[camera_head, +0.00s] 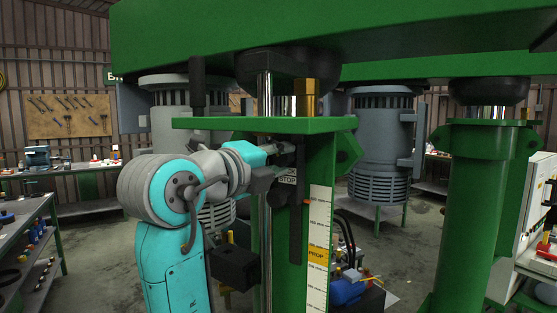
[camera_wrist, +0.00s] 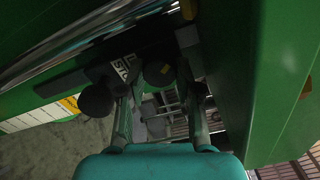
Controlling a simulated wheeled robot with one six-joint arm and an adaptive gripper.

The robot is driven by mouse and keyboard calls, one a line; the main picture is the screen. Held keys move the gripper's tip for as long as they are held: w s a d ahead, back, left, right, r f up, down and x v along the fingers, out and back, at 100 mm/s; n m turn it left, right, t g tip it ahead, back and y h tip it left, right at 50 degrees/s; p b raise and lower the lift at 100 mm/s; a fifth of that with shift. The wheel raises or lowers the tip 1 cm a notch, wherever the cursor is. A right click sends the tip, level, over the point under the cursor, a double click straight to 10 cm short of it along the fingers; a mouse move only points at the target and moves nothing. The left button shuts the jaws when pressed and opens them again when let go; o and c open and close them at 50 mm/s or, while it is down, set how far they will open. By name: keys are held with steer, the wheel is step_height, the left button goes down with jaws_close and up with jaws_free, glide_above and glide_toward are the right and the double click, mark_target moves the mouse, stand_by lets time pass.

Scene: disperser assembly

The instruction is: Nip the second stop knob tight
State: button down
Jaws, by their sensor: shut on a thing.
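In the wrist view, two round black stop knobs sit beside a dark plate lettered "STO". The upper knob (camera_wrist: 158,70) lies between the fingertips of my gripper (camera_wrist: 163,82), which is shut on it. The lower knob (camera_wrist: 97,101) is outside the left finger, apart from the grip. In the head view my gripper (camera_head: 287,151) reaches the green column just under its top plate. The held knob is hidden there by the gripper; the lower knob (camera_head: 278,198) shows below, by the label (camera_head: 288,180). How tight the held knob is cannot be seen.
A bright steel rod (camera_head: 264,100) runs upright close to my arm. The green column (camera_head: 320,165) carries a white scale (camera_head: 317,240) with a yellow "PROP" mark. A green top plate (camera_head: 265,124) overhangs the gripper closely. Another green column (camera_head: 480,200) stands right.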

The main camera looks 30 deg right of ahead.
stand_by(0.4)
steer(key=c, duration=0.8)
jaws_free()
steer(key=v, duration=1.2)
